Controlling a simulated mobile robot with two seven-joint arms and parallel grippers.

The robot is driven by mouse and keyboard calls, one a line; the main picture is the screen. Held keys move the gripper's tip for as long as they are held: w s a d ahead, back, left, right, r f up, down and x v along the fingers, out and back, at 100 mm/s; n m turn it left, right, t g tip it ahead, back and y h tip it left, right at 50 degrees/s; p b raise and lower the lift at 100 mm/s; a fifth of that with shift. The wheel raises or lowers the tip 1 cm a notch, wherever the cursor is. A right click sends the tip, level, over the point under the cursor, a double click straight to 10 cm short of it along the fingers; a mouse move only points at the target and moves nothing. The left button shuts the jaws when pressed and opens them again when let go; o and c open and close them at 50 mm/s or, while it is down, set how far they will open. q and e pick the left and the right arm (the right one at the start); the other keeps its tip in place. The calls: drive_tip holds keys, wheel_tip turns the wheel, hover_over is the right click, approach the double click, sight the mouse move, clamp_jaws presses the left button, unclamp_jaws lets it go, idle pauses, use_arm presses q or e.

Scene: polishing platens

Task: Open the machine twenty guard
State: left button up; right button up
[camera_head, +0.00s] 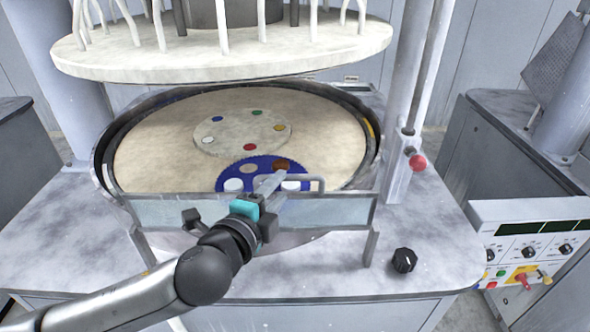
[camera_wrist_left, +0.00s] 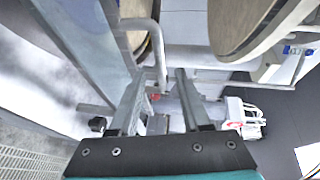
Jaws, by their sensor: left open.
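The guard (camera_head: 170,212) is a clear panel with a grey frame, standing upright across the front of the round platen in the head view. A light bar handle (camera_head: 318,180) is on its top edge, right of centre. My left gripper (camera_head: 276,180) is open at the left part of this handle. In the left wrist view the handle (camera_wrist_left: 157,45) comes down in front of my open left gripper (camera_wrist_left: 161,76), its lower end showing between the two fingers. I cannot tell whether they touch it. My right gripper is not in view.
The platen (camera_head: 150,150) carries a pale disc (camera_head: 240,133) and a blue toothed carrier (camera_head: 228,179) with round pieces. A thick upper plate (camera_head: 220,65) hangs above. A black knob (camera_head: 403,260) is on the right front deck. A control panel (camera_head: 530,245) stands at right.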

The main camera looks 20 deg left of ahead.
sight(291, 176)
use_arm(q)
drive_tip(key=x, duration=0.8)
drive_tip(key=shift+w+p, duration=0.4)
clamp_jaws()
idle(1.1)
